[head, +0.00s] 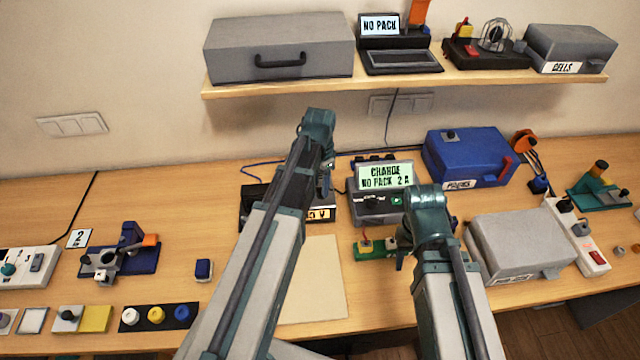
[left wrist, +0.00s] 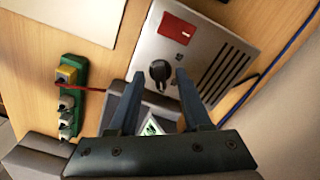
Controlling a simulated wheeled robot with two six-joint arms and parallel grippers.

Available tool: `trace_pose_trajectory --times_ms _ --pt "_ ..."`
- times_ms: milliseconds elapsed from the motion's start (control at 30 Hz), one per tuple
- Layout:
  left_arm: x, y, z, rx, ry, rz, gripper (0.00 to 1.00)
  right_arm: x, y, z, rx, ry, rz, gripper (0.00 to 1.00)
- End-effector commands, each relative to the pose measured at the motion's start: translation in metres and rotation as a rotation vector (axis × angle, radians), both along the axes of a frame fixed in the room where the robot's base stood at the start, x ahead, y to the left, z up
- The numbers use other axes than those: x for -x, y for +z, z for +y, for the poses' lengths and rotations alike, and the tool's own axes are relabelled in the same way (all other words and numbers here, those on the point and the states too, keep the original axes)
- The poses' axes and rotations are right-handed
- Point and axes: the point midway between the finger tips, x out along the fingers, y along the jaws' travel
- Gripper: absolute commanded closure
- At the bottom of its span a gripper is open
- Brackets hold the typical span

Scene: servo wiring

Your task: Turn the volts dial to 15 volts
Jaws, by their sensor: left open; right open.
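In the head view the left gripper (head: 325,183) hangs over the supply, whose label (head: 320,213) shows a "V"; my arm hides the dial there. The display figures are not legible. My right gripper (head: 400,262) is open beside the green board, partly hidden by its wrist.
The charger (head: 376,207) with a lit screen stands right of the supply. A green board (head: 372,252) lies in front of it. A blue case (head: 465,155) and a grey box (head: 520,243) are at right. A pale mat (head: 318,280) lies in front.

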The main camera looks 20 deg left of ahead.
Motion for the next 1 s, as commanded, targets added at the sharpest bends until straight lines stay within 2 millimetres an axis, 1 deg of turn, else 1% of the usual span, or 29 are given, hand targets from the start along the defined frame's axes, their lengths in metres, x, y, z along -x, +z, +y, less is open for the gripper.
trace_pose_trajectory --times_ms 33,167,700,833,1000 --pt "0.0 0.01 0.0 0.0 0.0 0.0 0.51 0.0 0.01 0.0 0.0 0.0 0.0 0.5" --pt "0.0 0.026 0.0 0.0 0.0 0.0 0.51 0.0 0.026 0.0 0.0 0.001 0.0 0.5" --pt "0.0 0.107 0.0 0.0 0.0 0.0 0.51 0.0 0.107 0.0 -0.002 -0.014 0.0 0.5" --pt "0.0 0.122 0.0 0.0 0.0 0.0 0.51 0.0 0.122 0.0 -0.002 -0.013 0.0 0.5" --pt "0.0 0.129 0.0 0.0 0.0 0.0 0.51 0.0 0.129 0.0 -0.002 -0.012 0.002 0.5"
